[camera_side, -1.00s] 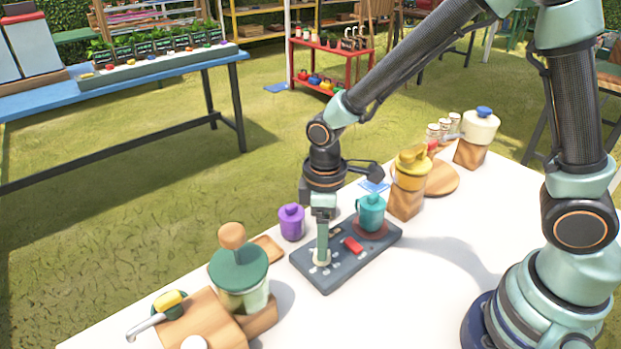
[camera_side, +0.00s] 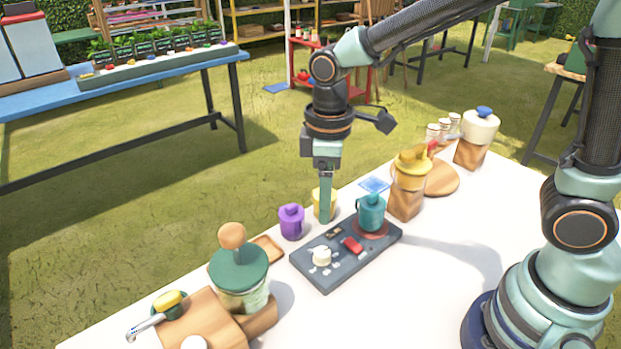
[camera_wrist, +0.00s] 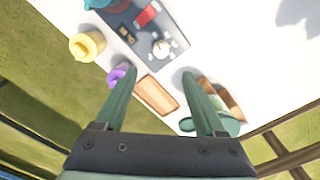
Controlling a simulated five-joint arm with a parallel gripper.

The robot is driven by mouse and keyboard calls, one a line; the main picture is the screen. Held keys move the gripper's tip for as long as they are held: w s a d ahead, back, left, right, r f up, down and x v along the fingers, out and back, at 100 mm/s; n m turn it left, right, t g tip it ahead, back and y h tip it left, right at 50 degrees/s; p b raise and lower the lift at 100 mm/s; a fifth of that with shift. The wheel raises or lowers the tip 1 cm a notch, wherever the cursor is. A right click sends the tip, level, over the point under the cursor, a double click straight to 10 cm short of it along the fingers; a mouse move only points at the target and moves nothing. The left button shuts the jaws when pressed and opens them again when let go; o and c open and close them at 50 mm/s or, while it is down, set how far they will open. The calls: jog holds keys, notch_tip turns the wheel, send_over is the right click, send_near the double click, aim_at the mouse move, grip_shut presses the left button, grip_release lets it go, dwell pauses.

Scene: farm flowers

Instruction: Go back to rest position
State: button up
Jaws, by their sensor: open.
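My gripper (camera_side: 326,218) hangs above the white table in the side view, its fingers pointing down near the back edge of the dark control panel (camera_side: 327,277). In the wrist view my gripper (camera_wrist: 160,90) has its two green fingers spread apart with nothing between them. The panel carries a white knob (camera_side: 321,255), a red switch (camera_side: 352,244) and a teal mug (camera_side: 371,212) on a reddish round plate. The panel also shows at the top of the wrist view (camera_wrist: 172,22). My gripper is clear of the knob. No rest marker is visible.
A purple jar (camera_side: 291,223) and a partly hidden yellow container (camera_side: 318,203) stand behind the panel. A green-lidded jar (camera_side: 238,270) stands left, a yellow-topped grinder (camera_side: 409,185) right. The front right table (camera_side: 432,285) is clear.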

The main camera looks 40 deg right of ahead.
jog(key=s+d+r+m+t, duration=0.5)
jog(key=d+r+m, duration=0.4)
jog(key=d, duration=0.3)
jog(key=shift+s+d, duration=0.2)
jog(key=shift+s, duration=0.05)
